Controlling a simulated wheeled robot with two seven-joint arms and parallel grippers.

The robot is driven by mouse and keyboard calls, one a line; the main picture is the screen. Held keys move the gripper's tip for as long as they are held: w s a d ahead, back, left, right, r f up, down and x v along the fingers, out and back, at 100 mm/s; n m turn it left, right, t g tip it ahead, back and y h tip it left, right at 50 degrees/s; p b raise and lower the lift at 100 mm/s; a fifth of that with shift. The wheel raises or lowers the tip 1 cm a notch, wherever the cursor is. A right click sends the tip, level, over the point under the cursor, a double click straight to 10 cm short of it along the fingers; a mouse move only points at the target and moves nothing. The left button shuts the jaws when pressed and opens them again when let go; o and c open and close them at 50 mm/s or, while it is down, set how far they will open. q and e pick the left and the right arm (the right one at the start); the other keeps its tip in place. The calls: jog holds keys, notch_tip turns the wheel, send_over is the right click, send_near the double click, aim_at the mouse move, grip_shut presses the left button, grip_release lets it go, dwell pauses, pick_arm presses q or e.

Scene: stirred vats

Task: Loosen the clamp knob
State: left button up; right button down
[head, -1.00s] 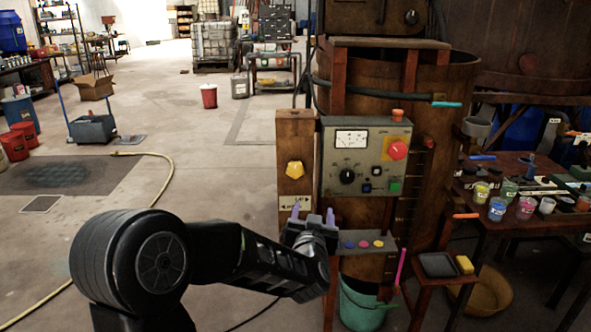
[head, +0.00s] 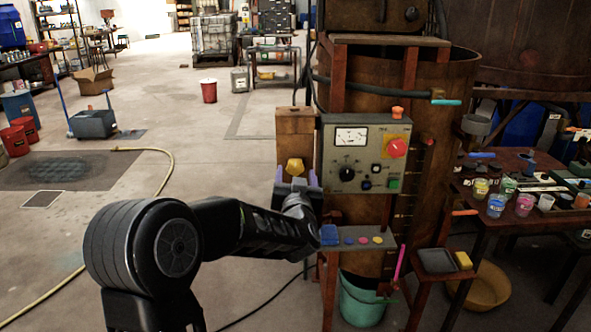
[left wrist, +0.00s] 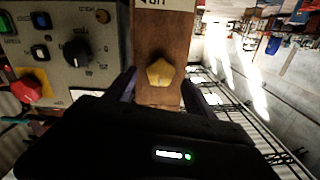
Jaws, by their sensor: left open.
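The clamp knob is a yellow, many-sided knob (head: 295,167) on the front of a brown wooden post (head: 294,122) left of the control panel. It also shows in the left wrist view (left wrist: 160,72), between and beyond my two fingers. My left gripper (head: 297,175) is open just below the knob in the head view, one finger to each side of it. I cannot tell whether the fingers touch the knob. The arrow label on the post is hidden by the gripper in the head view. My right gripper is not in view.
The control panel (head: 366,158) with a red button (head: 396,147) and a black dial (head: 347,174) is close on the right. A green bucket (head: 361,299) stands underneath.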

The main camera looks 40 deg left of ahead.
aim_at(295, 166)
pick_arm(q)
jog(key=shift+x, duration=1.3)
jog(key=c, duration=1.4)
